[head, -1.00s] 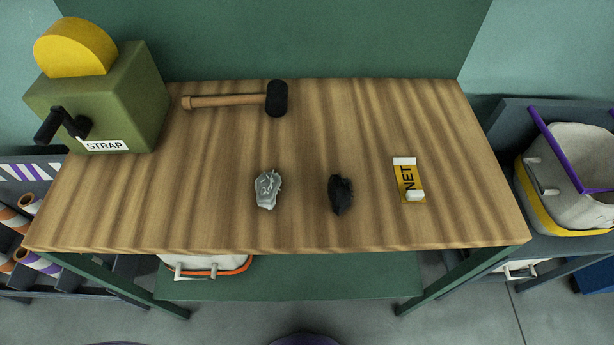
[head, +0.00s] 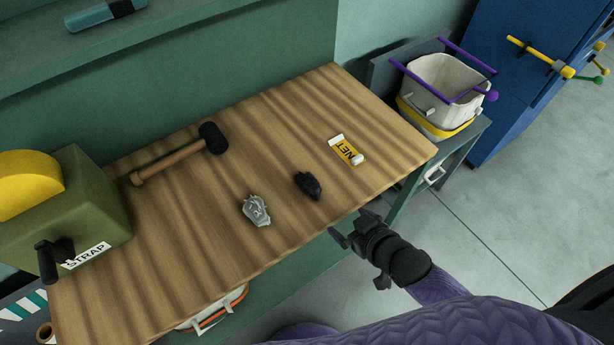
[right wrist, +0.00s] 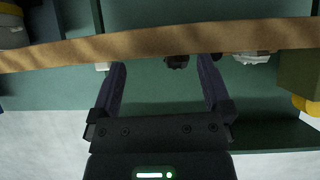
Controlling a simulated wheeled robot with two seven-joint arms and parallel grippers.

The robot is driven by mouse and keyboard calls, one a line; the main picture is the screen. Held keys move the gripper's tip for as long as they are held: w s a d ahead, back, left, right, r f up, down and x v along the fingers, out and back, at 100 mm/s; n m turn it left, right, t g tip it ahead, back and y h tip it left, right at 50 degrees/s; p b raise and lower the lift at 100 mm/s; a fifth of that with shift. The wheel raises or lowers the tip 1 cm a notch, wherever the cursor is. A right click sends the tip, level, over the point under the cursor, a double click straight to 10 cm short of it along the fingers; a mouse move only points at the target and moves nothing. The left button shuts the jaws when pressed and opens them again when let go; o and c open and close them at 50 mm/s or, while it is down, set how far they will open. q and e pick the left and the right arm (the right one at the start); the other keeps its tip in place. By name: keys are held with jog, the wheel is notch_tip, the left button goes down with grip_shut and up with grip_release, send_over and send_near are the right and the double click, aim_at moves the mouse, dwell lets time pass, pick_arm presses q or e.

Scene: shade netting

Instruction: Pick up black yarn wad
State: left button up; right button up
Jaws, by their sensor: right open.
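The black yarn wad (head: 308,185) lies on the wooden table (head: 200,255) near its front edge, right of a crumpled grey wad (head: 257,211). My right gripper (head: 352,226) is just off the table's front edge, apart from the black wad and in front of it, to its lower right in the head view. In the right wrist view, which looks upside down, the right gripper's two fingers (right wrist: 162,75) are spread with nothing between them touching. The black wad (right wrist: 177,61) shows beyond them at the table edge. My left gripper is not in view.
A yellow NET tag (head: 346,151) lies right of the wads. A mallet (head: 180,155) lies behind them. A green STRAP box (head: 75,205) stands at the left. A white bin (head: 440,90) with purple handles stands right of the table. The table around the wads is clear.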

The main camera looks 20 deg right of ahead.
jog(key=y, duration=0.1)
send_near(318, 193)
jog(key=w+f, duration=0.1)
jog(key=shift+t, duration=0.3)
jog(key=b+x, duration=0.1)
jog(key=x, duration=0.2)
jog(key=b+x, duration=0.1)
jog(key=x, duration=0.2)
jog(key=b+x, duration=0.2)
jog(key=x, duration=0.1)
jog(key=shift+w+a+f, duration=0.15)
jog(key=shift+a, duration=0.25)
jog(key=shift+w, duration=0.25)
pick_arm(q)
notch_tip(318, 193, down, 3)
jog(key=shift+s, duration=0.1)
pick_arm(e)
jog(key=c, duration=1.2)
